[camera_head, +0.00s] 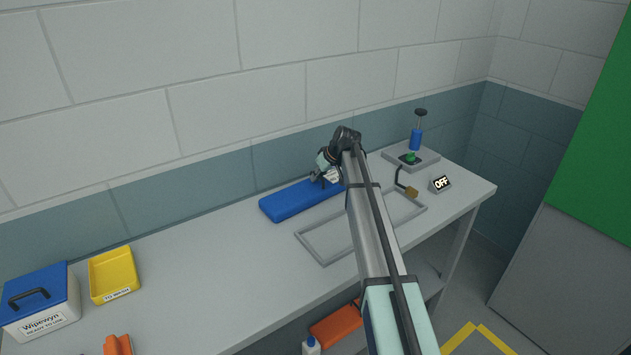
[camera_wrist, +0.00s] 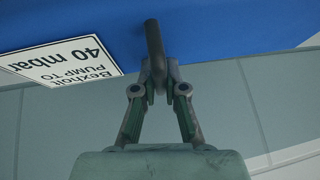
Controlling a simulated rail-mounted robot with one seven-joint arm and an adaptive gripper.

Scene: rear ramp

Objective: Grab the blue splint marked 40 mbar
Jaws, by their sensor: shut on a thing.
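The blue splint (camera_head: 290,201) lies on the grey bench against the wall in the head view. In the wrist view the blue splint (camera_wrist: 230,22) fills the top, with a white label (camera_wrist: 62,62) reading "Bexholt PUMP TO 40 mbar", upside down. My gripper (camera_wrist: 158,82) is shut on a dark bar-like part (camera_wrist: 154,45) in front of the splint's blue face, beside the label. In the head view my gripper (camera_head: 325,174) is at the splint's right part, and my arm hides the splint's right end.
A grey rectangular frame (camera_head: 316,253) lies in front of the splint. To the right are a tray (camera_head: 428,163) with a blue pump (camera_head: 416,140), and an "OFF" sign (camera_head: 440,184). At left stand a yellow tray (camera_head: 113,293) and a Wipewyn box (camera_head: 40,315). Bare bench lies between.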

